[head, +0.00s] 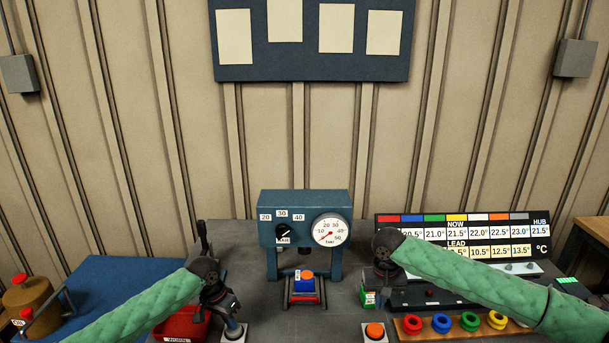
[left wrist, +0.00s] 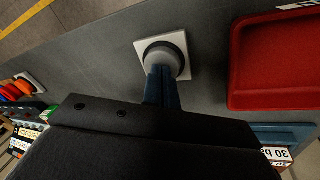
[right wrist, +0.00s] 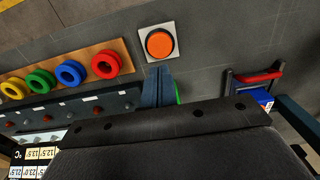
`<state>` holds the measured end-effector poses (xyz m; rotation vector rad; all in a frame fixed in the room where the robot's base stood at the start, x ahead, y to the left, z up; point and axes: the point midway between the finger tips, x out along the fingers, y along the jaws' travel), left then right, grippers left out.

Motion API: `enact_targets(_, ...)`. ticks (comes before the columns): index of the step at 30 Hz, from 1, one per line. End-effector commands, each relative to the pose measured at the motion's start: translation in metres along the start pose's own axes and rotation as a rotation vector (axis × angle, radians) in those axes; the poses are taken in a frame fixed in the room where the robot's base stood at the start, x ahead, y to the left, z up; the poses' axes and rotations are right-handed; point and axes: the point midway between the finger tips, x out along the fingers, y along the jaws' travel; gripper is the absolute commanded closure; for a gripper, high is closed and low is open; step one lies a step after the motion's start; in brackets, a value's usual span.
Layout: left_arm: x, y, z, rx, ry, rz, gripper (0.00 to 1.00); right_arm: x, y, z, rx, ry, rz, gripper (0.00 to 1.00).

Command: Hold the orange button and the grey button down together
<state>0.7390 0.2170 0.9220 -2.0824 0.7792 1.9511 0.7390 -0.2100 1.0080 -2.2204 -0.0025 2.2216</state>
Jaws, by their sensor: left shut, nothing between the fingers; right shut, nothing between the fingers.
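The grey button (head: 235,331) sits on a white square plate on the bench, front left of the press; it also shows in the left wrist view (left wrist: 164,52). My left gripper (head: 232,316) is shut and empty, its fingertips over the grey button's near edge in the left wrist view; I cannot tell whether they touch it. The orange button (head: 375,330) sits on a similar plate to the right; it also shows in the right wrist view (right wrist: 160,43). My right gripper (right wrist: 158,69) is shut and empty, its tips beside the orange button in that view, not covering it.
The blue press (head: 303,215) with a dial gauge stands between my arms, a blue block with an orange top (head: 304,277) under it. A red tray (head: 183,326) lies left of the grey button. Coloured rings (head: 441,323) on a wooden board lie right of the orange button.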

Motion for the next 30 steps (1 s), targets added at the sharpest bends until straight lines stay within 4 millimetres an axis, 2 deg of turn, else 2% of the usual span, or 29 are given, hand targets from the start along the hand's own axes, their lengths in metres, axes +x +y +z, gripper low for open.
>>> enact_targets(5, 0.000, 0.000, 0.000, 0.000, 0.000, 0.000, 1.00, 0.010, 0.001, 0.000, 0.002, -0.001, 0.003, 1.00)
enact_targets(18, 0.000, 0.000, 0.000, 0.000, 0.000, 0.000, 1.00, 0.060, 0.001, 0.001, 0.002, -0.002, 0.002, 1.00)
enact_targets(24, 0.000, 0.000, 0.000, 0.000, 0.000, 0.000, 1.00, 0.073, 0.000, 0.000, 0.002, -0.001, 0.001, 1.00)
enact_targets(30, 0.000, 0.000, 0.000, 0.000, 0.000, 0.000, 1.00, 0.077, 0.000, 0.000, 0.001, 0.000, 0.001, 1.00)
